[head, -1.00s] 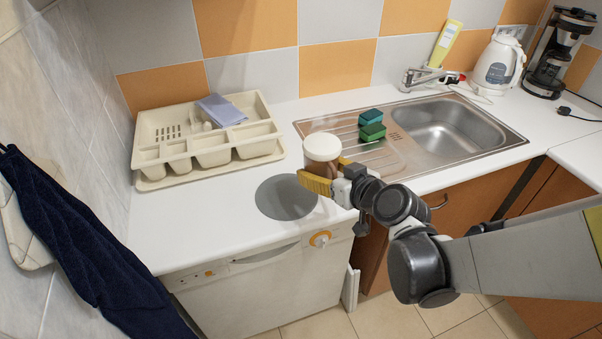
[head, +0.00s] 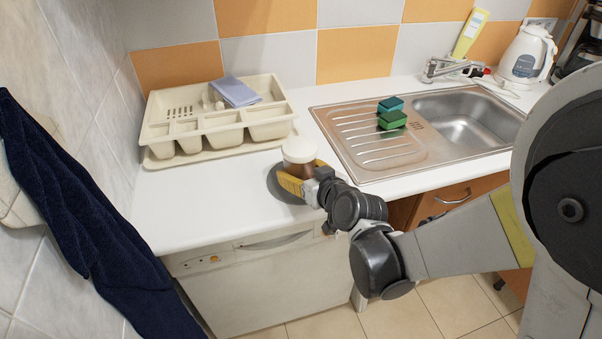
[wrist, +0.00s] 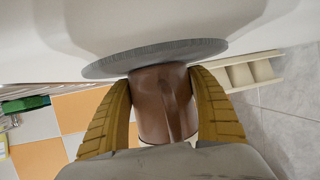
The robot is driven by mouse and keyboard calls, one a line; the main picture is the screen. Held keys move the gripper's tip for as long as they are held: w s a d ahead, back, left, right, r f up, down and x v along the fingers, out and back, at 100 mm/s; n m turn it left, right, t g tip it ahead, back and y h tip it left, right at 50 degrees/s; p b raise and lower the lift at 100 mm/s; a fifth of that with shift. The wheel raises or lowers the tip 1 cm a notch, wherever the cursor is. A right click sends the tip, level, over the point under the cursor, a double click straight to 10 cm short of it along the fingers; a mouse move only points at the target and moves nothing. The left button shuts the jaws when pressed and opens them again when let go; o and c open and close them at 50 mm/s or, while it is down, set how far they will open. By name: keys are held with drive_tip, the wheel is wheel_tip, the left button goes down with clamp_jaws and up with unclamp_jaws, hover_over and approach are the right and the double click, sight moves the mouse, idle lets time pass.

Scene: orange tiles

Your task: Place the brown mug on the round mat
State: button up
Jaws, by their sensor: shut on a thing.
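The brown mug (head: 299,170) has a pale top and stands upright between the yellow fingers of my gripper (head: 304,176). In the wrist view the mug (wrist: 158,105) shows its brown side and handle, with a finger pressed on each side. The round grey mat (head: 274,185) lies on the white counter, largely hidden by the mug and gripper. The mat also shows in the wrist view (wrist: 140,58), right at the mug's end. I cannot tell whether the mug touches the mat or is just above it.
A cream cutlery tray (head: 160,152) with a folded cloth (head: 236,91) stands behind, against the tiles. The steel sink (head: 350,150) with green sponges (head: 392,120) lies to the right. The counter left of the mat is clear. A dark blue towel (head: 75,220) hangs at left.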

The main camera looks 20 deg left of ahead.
drive_tip(key=o, duration=1.4)
drive_tip(key=p+v, duration=0.4)
drive_tip(key=v, duration=0.8)
drive_tip(key=shift+r, duration=0.15)
drive_tip(key=s+d+r+m+g+h, duration=0.1)
drive_tip(key=s+d+m+h, duration=0.1)
drive_tip(key=d, duration=0.7)
drive_tip(key=s+d+r+m+g+h, duration=0.1)
drive_tip(key=s+d+r+m+h, duration=0.1)
drive_tip(key=d, duration=0.7)
drive_tip(key=s+d+r+m+g+h, duration=0.1)
drive_tip(key=s+d+r+m+h, duration=0.1)
drive_tip(key=s+d+m+h, duration=0.2)
drive_tip(key=shift+s+d+h, duration=0.15)
drive_tip(key=shift+s+d, duration=0.5)
drive_tip(key=shift+d, duration=0.2)
drive_tip(key=shift+s+d+h, duration=0.2)
drive_tip(key=shift+s+d, duration=0.4)
drive_tip(key=shift+d, duration=0.25)
drive_tip(key=shift+s+d+h, duration=0.15)
drive_tip(key=shift+s+d, duration=0.5)
drive_tip(key=shift+d, duration=0.2)
